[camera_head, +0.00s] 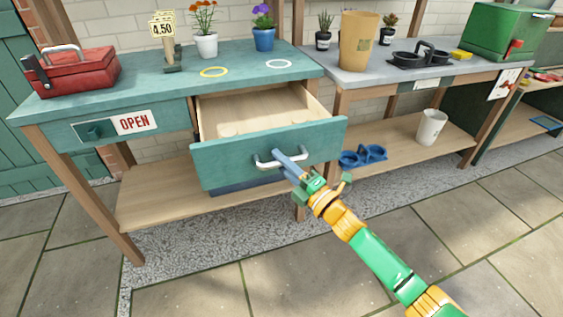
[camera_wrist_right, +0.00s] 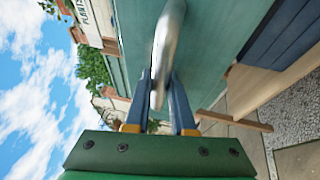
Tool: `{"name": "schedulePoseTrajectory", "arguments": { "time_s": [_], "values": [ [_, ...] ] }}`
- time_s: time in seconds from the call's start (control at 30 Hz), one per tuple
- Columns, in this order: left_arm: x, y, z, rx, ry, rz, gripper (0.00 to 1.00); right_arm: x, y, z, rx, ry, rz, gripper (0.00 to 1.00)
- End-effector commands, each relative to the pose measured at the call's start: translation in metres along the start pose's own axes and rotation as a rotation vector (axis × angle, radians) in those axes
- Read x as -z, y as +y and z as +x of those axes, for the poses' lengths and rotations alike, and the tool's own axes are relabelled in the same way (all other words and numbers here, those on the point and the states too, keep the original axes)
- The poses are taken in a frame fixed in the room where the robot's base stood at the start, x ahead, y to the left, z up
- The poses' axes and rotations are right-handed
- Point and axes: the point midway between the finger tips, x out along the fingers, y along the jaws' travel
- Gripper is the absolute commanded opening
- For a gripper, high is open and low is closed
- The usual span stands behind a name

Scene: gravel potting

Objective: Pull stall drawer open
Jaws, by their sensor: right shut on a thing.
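The stall drawer (camera_head: 230,166) has a teal front and a pale wooden inside, and it stands pulled out from under the teal counter (camera_head: 140,76). Its silver bar handle (camera_head: 270,163) is on the middle of the front. My right gripper (camera_head: 287,162) is shut on the handle, with its blue fingers around the bar. In the right wrist view the handle (camera_wrist_right: 168,40) passes between the two fingers (camera_wrist_right: 168,95). My left gripper is in neither view.
A red toolbox (camera_head: 75,72), a price sign (camera_head: 163,28), two potted flowers, and a yellow ring (camera_head: 214,72) and a white ring (camera_head: 279,64) are on the counter. Blue items (camera_head: 363,156) and a white cup (camera_head: 432,127) are on the right lower shelf. The paving in front is clear.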

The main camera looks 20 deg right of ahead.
Motion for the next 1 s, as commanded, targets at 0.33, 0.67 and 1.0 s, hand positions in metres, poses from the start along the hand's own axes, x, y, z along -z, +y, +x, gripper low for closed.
{"name": "schedulePoseTrajectory", "arguments": {
  "time_s": [0.33,0.67,1.0],
  "values": [
    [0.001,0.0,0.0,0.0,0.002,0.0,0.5,0.0,0.0,0.0,-0.001,0.0,0.0,0.34],
    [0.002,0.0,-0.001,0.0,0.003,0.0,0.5,0.0,-0.001,-0.012,0.002,0.0,0.001,0.34],
    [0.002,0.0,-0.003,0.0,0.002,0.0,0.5,0.0,-0.001,-0.064,0.001,0.0,0.001,0.34]
  ]
}}
